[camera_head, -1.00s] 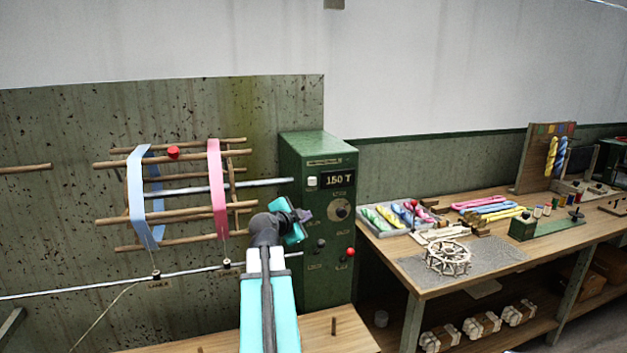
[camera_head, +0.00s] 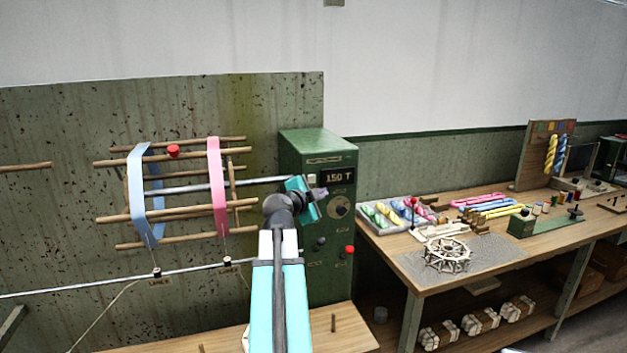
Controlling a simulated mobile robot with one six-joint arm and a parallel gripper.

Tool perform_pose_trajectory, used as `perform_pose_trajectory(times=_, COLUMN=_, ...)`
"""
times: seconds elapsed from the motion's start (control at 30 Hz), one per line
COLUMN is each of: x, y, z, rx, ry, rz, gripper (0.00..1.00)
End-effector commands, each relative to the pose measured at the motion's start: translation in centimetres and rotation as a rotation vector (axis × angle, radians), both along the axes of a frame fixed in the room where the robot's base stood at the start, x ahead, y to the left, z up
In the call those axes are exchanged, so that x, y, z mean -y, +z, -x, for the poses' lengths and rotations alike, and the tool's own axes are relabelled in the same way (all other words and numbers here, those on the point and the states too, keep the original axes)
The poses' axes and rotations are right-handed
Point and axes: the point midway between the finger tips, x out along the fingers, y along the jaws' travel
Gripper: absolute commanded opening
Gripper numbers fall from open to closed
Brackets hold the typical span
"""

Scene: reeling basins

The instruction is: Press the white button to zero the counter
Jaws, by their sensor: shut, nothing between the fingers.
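The green counter box (camera_head: 318,145) stands against the wall panel, and its display (camera_head: 338,177) reads "150 T". My gripper (camera_head: 320,193) is shut and empty, in front of the box face just below and left of the display. Whether its tips touch the box cannot be told.
A dial (camera_head: 340,207) and a red knob (camera_head: 349,249) sit lower on the box. A reel (camera_head: 178,195) with blue and pink bands turns at the left. A wooden bench (camera_head: 420,270) with skeins in a tray stands at the right.

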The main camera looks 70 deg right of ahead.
Motion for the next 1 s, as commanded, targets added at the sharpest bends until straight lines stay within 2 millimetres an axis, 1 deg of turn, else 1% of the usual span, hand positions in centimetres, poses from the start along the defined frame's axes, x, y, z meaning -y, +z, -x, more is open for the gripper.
perform_pose_trajectory(times=0.6, x=4.3, y=0.1, z=-3.5, rx=-0.001, ry=0.001, rz=-0.001, gripper=0.0)
perform_pose_trajectory(times=0.67, x=4.7, y=-0.3, z=-3.8, rx=0.0, ry=0.001, rz=0.001, gripper=0.0)
perform_pose_trajectory(times=1.0, x=6.1, y=-0.1, z=-4.9, rx=0.0, ry=0.0, rz=0.0, gripper=0.0)
